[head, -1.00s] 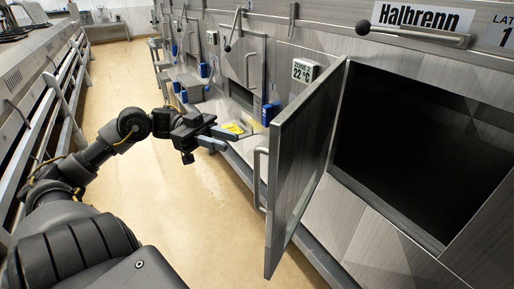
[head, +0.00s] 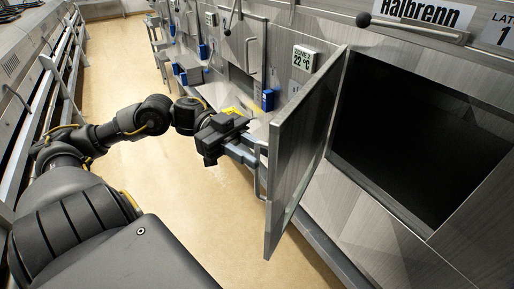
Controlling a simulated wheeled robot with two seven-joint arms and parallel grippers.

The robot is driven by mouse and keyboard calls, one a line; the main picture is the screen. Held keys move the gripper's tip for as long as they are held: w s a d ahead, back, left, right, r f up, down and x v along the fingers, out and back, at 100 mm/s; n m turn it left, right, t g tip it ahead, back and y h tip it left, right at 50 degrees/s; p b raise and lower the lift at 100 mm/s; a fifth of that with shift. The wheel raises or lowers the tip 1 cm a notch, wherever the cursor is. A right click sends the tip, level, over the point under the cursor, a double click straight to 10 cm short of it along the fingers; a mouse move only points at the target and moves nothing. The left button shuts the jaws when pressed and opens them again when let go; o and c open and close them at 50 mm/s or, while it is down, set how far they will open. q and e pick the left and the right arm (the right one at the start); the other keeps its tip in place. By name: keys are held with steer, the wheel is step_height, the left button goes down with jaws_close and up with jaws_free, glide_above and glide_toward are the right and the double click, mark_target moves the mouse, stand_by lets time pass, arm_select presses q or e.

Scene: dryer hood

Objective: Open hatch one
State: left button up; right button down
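Hatch one's door (head: 300,150) is a grey metal panel swung wide out from the wall on the right, leaving a dark square opening (head: 415,140). A bar handle (head: 257,182) stands on the door's outer face. My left gripper (head: 251,156) is at this handle, with its fingertips beside or around its upper part. The fingers overlap the handle, so their gap and any contact are unclear. My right gripper is not in view.
A lever with a black ball (head: 363,20) lies above the opening, by the Halbrenn sign (head: 422,12). A "22 °C" display (head: 304,59) is left of the door. Open floor (head: 130,70) runs between the machine and railings (head: 60,75).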

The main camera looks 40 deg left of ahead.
arm_select(q)
steer(key=shift+d, duration=0.65)
jaws_close()
